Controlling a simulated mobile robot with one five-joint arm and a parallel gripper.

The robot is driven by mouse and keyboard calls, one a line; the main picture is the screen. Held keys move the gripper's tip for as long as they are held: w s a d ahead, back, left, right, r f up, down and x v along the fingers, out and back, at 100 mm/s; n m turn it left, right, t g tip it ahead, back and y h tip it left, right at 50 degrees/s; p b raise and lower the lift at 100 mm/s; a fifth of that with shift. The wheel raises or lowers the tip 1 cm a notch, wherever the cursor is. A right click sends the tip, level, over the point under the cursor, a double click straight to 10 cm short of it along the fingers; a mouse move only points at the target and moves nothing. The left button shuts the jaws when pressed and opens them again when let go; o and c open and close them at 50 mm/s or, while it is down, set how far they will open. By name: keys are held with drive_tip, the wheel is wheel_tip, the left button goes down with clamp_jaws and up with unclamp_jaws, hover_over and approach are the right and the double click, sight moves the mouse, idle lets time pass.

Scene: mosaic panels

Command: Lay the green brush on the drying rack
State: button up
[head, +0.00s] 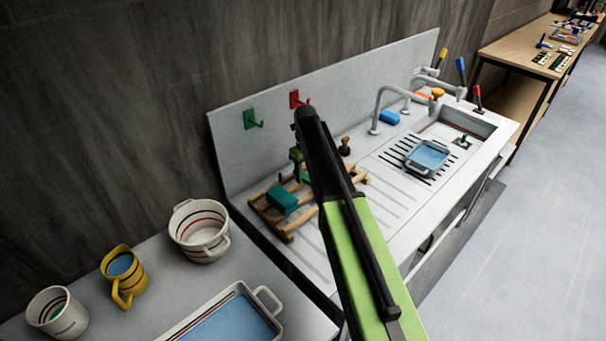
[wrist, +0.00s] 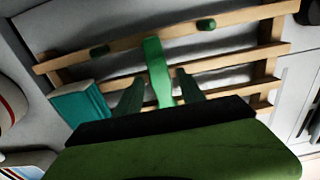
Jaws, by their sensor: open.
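The green brush (wrist: 156,66) shows in the wrist view as a bright green strip across the slats of the wooden drying rack (wrist: 225,37). My gripper (wrist: 159,78) is open, with one dark green finger on each side of the brush and a gap to both. The brush's lower end is hidden by my gripper body. In the head view the drying rack (head: 287,237) lies on the sink unit's drainboard. My arm hides part of it there, and I cannot clearly tell the brush from my fingers.
A teal block (head: 282,200) sits at the rack's left, also in the wrist view (wrist: 80,103). A wooden stamp-like object (head: 344,146) stands behind the rack. A blue tray (head: 428,157) lies right, near the faucet. A white pot (head: 200,228) and mugs stand on the left counter.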

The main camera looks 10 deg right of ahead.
sight(305, 176)
wheel_tip(305, 176, up, 12)
drive_tip(key=p, duration=1.2)
drive_tip(key=s+d+n, duration=0.1)
drive_tip(key=s+n, duration=2.6)
drive_tip(key=n, duration=0.2)
drive_tip(key=shift+d, duration=0.25)
wheel_tip(305, 176, down, 11)
drive_tip(key=b, duration=1.1)
drive_tip(key=shift+w, duration=0.1)
drive_tip(key=shift+d+r, duration=0.1)
drive_tip(key=shift+r, duration=0.1)
